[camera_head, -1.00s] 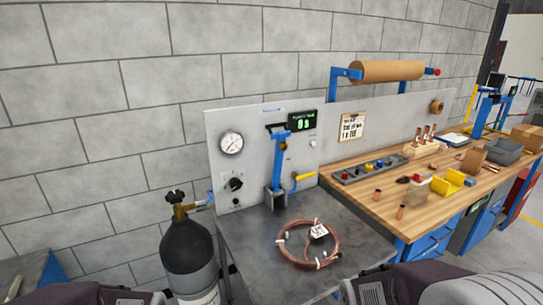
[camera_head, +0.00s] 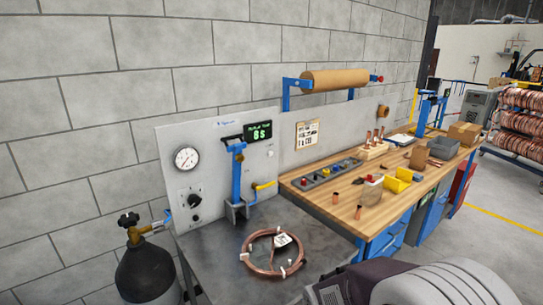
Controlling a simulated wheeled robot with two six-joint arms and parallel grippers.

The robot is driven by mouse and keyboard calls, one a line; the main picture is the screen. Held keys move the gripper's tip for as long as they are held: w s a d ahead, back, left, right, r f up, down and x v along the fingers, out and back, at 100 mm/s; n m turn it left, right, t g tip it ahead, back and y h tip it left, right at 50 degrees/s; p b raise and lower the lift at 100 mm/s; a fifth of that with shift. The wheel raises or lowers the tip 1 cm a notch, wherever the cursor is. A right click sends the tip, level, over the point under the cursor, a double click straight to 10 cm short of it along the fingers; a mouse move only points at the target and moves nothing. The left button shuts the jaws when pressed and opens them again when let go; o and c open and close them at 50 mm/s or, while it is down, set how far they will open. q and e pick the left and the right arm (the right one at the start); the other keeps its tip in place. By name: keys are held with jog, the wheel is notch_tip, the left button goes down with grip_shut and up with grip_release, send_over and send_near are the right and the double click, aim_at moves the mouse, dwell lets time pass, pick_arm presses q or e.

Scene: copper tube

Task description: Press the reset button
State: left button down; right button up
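A grey upright panel (camera_head: 172,150) stands at the back of the metal bench. It carries a round gauge (camera_head: 187,159), a black knob (camera_head: 194,200) and a black display (camera_head: 258,137) with green digits. A small round pale button (camera_head: 270,154) sits on the panel below the display; any label on it is too small to read, so I cannot tell if it is the reset button. A blue lever clamp (camera_head: 237,175) stands in front of the panel. Neither gripper is in view; only part of my arm shows at the bottom right.
A copper tube coil (camera_head: 272,252) with a white tag lies on the metal bench (camera_head: 205,240). A dark gas cylinder (camera_head: 146,270) stands at the bench's left. A yellow-handled valve (camera_head: 264,185) is beside the clamp. A wooden workbench (camera_head: 345,211) with parts and bins adjoins on the right.

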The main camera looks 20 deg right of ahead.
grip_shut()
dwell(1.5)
